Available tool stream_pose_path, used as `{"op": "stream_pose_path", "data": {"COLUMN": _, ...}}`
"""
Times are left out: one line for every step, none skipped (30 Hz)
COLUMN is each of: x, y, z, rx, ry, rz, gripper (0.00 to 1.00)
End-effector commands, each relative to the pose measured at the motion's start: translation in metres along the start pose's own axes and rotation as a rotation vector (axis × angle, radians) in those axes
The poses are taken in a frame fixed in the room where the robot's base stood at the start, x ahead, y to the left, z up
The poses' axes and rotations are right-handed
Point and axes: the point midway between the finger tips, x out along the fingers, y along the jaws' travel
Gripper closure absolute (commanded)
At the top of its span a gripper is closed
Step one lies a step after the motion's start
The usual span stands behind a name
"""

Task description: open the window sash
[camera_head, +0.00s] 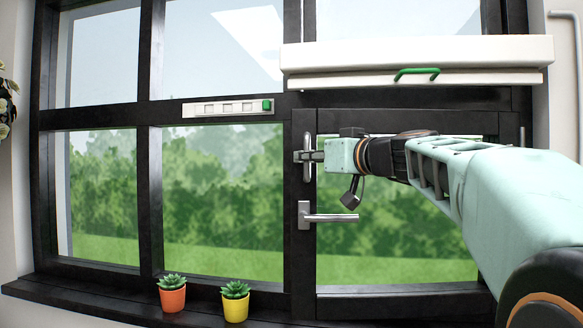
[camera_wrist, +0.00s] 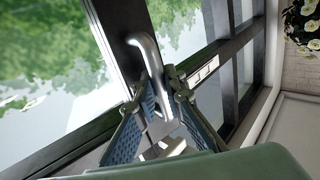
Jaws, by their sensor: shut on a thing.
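The window sash (camera_head: 302,262) is the dark-framed lower right pane in the head view. A silver lever handle (camera_head: 335,218) on its left stile points level to the right. Above it is an upright silver pull bar (camera_head: 307,172), which also shows as a bent bar in the wrist view (camera_wrist: 147,52). My gripper (camera_head: 313,156) is at the pull bar, coming from the right. In the wrist view its fingers (camera_wrist: 164,88) are on either side of the bar and closed on it. Whether the sash stands slightly ajar I cannot tell.
A white roller-blind box (camera_head: 420,55) with a green grip hangs above the sash. A white vent strip (camera_head: 215,109) is on the frame to the left. Two potted succulents, orange (camera_head: 172,300) and yellow (camera_head: 235,308), stand on the sill (camera_head: 75,305).

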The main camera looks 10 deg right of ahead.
Motion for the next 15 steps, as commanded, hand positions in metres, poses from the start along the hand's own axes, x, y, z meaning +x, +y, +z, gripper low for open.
{"op": "stream_pose_path", "data": {"x": -0.001, "y": -0.0003, "z": -0.0004, "rx": -0.001, "ry": 0.0, "rz": -0.001, "gripper": 1.0}}
{"op": "stream_pose_path", "data": {"x": -0.001, "y": -0.0004, "z": -0.0006, "rx": -0.001, "ry": 0.0, "rz": -0.001, "gripper": 1.0}}
{"op": "stream_pose_path", "data": {"x": -0.001, "y": -0.0004, "z": -0.0008, "rx": -0.001, "ry": -0.001, "rz": -0.001, "gripper": 1.0}}
{"op": "stream_pose_path", "data": {"x": -0.0009, "y": -0.0003, "z": -0.0009, "rx": -0.001, "ry": -0.001, "rz": -0.001, "gripper": 1.0}}
{"op": "stream_pose_path", "data": {"x": -0.0008, "y": -0.0003, "z": -0.0009, "rx": -0.001, "ry": -0.001, "rz": -0.001, "gripper": 1.0}}
{"op": "stream_pose_path", "data": {"x": -0.0008, "y": -0.0003, "z": -0.0009, "rx": -0.001, "ry": -0.001, "rz": -0.001, "gripper": 1.0}}
{"op": "stream_pose_path", "data": {"x": -0.0007, "y": -0.0003, "z": -0.0009, "rx": -0.001, "ry": -0.001, "rz": -0.001, "gripper": 1.0}}
{"op": "stream_pose_path", "data": {"x": -0.0007, "y": -0.0003, "z": -0.0008, "rx": -0.001, "ry": -0.001, "rz": -0.001, "gripper": 1.0}}
{"op": "stream_pose_path", "data": {"x": -0.0006, "y": -0.0003, "z": -0.0008, "rx": -0.001, "ry": -0.001, "rz": -0.001, "gripper": 0.89}}
{"op": "stream_pose_path", "data": {"x": -0.0006, "y": -0.0003, "z": -0.0008, "rx": -0.001, "ry": -0.001, "rz": -0.001, "gripper": 0.85}}
{"op": "stream_pose_path", "data": {"x": -0.0006, "y": -0.0002, "z": -0.0007, "rx": -0.001, "ry": -0.001, "rz": -0.001, "gripper": 0.82}}
{"op": "stream_pose_path", "data": {"x": -0.0005, "y": -0.0003, "z": -0.0007, "rx": -0.001, "ry": -0.001, "rz": -0.001, "gripper": 0.82}}
{"op": "stream_pose_path", "data": {"x": -0.0005, "y": -0.0003, "z": -0.0006, "rx": -0.001, "ry": -0.001, "rz": -0.001, "gripper": 0.82}}
{"op": "stream_pose_path", "data": {"x": -0.0004, "y": -0.0002, "z": -0.0006, "rx": -0.001, "ry": -0.001, "rz": -0.001, "gripper": 0.82}}
{"op": "stream_pose_path", "data": {"x": -0.0004, "y": -0.0003, "z": -0.0005, "rx": -0.001, "ry": -0.001, "rz": -0.001, "gripper": 0.82}}
